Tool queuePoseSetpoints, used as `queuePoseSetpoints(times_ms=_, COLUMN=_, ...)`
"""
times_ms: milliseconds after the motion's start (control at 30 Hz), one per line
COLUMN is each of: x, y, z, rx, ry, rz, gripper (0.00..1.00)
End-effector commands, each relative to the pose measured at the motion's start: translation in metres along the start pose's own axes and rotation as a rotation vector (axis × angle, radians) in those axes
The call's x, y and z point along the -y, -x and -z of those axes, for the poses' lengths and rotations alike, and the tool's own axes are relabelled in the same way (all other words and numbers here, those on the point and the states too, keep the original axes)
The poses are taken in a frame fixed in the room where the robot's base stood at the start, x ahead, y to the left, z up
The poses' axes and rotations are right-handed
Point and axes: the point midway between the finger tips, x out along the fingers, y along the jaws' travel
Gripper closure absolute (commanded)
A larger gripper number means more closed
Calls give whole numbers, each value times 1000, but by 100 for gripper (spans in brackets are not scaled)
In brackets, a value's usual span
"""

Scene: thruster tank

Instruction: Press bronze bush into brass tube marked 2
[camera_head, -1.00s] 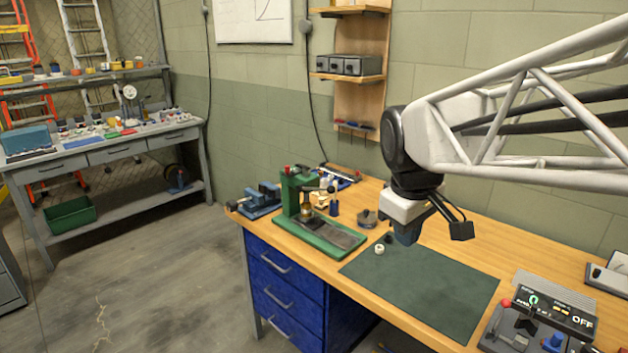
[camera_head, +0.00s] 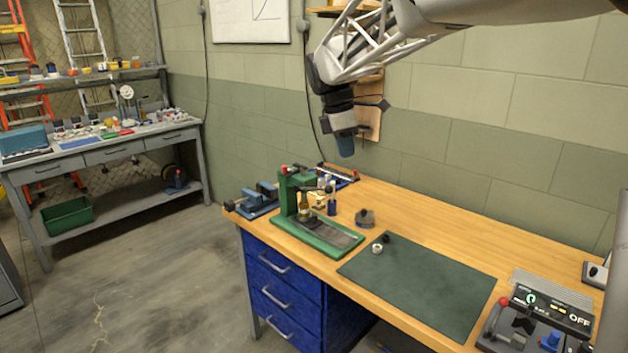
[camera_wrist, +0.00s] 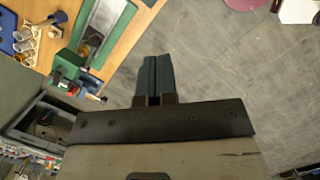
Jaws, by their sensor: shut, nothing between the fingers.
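My gripper (camera_head: 345,150) is raised high above the back of the bench, behind and right of the green press. Its blue fingers (camera_wrist: 152,78) are together and empty in the wrist view. The green press (camera_head: 290,192) stands at the bench's left end, with a long base. A brass-coloured piece (camera_head: 304,211) stands upright under its ram; I cannot tell whether it is a tube, a bush or both. A pale ring (camera_head: 377,248) and a small dark piece (camera_head: 386,238) lie on the mat. In the wrist view, tubes stand in a holder (camera_wrist: 30,38). No mark 2 is readable.
A blue vise (camera_head: 262,197) stands left of the press. A round dark object (camera_head: 365,218) sits between press and green mat (camera_head: 420,285). A control box (camera_head: 540,320) is at the right. Most of the mat is clear.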

Motion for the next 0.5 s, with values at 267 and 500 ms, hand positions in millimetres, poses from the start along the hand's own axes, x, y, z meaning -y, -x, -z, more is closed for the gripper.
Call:
queuePoseSetpoints(times_ms=267, x=-74, y=0, z=25, rx=39, ry=291, rz=40, gripper=100)
queuePoseSetpoints(times_ms=500, x=-130, y=-4, z=49, rx=65, ry=533, rz=80, gripper=100)
